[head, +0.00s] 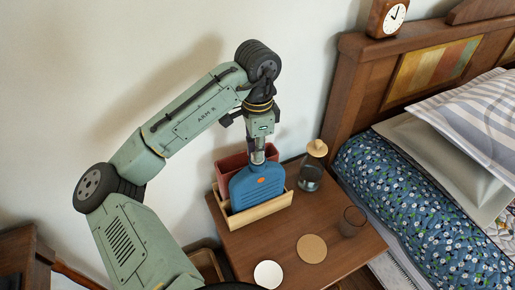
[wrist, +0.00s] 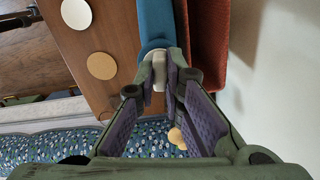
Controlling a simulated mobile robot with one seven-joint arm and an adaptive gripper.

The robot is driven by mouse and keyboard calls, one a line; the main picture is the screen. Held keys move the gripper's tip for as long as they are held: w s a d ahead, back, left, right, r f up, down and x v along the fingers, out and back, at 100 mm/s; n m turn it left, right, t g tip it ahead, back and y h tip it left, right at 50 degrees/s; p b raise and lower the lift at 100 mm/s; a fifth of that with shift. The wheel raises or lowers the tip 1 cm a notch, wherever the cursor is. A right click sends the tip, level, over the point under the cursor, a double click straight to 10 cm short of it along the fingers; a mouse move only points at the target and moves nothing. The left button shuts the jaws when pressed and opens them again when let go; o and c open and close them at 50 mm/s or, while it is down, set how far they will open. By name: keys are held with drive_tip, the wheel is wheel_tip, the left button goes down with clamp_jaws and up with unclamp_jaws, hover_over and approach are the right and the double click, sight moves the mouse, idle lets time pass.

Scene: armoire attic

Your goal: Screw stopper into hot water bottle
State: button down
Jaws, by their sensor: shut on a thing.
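The blue hot water bottle (head: 258,188) stands upright in a light wooden holder (head: 262,209) on the bedside table. My gripper (head: 258,153) points down at its neck from above. In the wrist view, my fingers (wrist: 163,78) are shut on a pale grey piece, which looks like the stopper (wrist: 157,72), at the top end of the blue bottle (wrist: 154,25). The fingers hide much of the stopper and the mouth, so I cannot tell how deep the stopper sits or whether its thread is engaged.
A drinking glass (head: 352,221), a cork coaster (head: 312,248) and a white disc (head: 268,274) lie nearer the table's front. The bed is at right.

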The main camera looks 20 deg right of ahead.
drive_tip(key=m, duration=0.4)
drive_tip(key=shift+m, duration=1.4)
drive_tip(key=shift+m, duration=0.9)
drive_tip(key=c, duration=2.2)
unclamp_jaws()
drive_tip(key=shift+m, duration=0.7)
drive_tip(key=o, duration=0.6)
drive_tip(key=shift+o, duration=1.2)
